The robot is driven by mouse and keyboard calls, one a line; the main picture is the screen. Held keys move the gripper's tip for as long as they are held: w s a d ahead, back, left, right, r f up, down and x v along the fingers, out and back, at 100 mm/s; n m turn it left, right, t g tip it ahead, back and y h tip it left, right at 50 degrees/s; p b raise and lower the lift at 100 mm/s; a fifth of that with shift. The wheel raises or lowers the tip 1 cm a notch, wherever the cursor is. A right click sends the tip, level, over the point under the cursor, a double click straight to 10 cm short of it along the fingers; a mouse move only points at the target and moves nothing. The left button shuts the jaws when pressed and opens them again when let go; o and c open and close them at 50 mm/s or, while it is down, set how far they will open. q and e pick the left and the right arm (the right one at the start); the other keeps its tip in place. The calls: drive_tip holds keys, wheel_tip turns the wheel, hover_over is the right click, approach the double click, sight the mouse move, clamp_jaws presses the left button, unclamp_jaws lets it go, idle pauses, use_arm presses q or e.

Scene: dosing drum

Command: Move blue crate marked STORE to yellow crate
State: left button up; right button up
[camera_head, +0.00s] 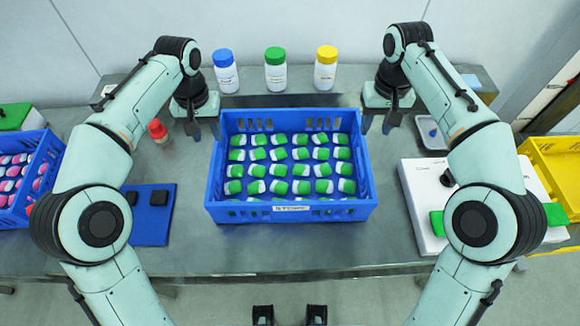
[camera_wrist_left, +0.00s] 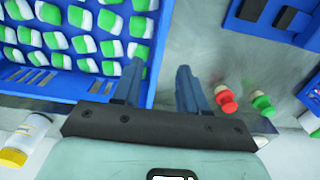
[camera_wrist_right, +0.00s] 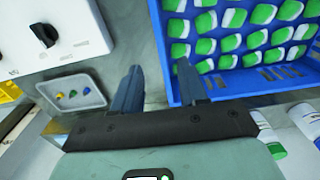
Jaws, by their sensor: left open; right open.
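The blue crate (camera_head: 290,213) stands in the middle of the grey table, full of green-and-white pieces in rows. A white label with small dark text is on its front wall; the text is too blurred to read surely. My left gripper (camera_head: 205,131) is open at the crate's left side. In the left wrist view its fingers (camera_wrist_left: 158,85) lie on either side of the crate's side wall (camera_wrist_left: 156,60). My right gripper (camera_head: 377,125) is open at the crate's right side, its fingers (camera_wrist_right: 158,82) likewise either side of that wall. The yellow crate (camera_head: 556,165) is at the far right, partly cut off.
Bottles with blue (camera_head: 225,75), green (camera_head: 275,72) and yellow (camera_head: 326,70) caps stand behind the crate. A white device (camera_head: 425,200) and a grey tray (camera_head: 431,133) lie right. A blue mat (camera_head: 152,215) and another blue crate (camera_head: 40,180) are left.

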sight(220, 165)
use_arm(q)
wheel_tip(220, 165, down, 13)
drive_tip(key=shift+w+r, duration=0.1)
use_arm(e)
wheel_tip(220, 165, down, 13)
drive_tip(key=shift+w+r, duration=0.1)
use_arm(q)
clamp_jaws()
use_arm(e)
clamp_jaws()
idle(0.8)
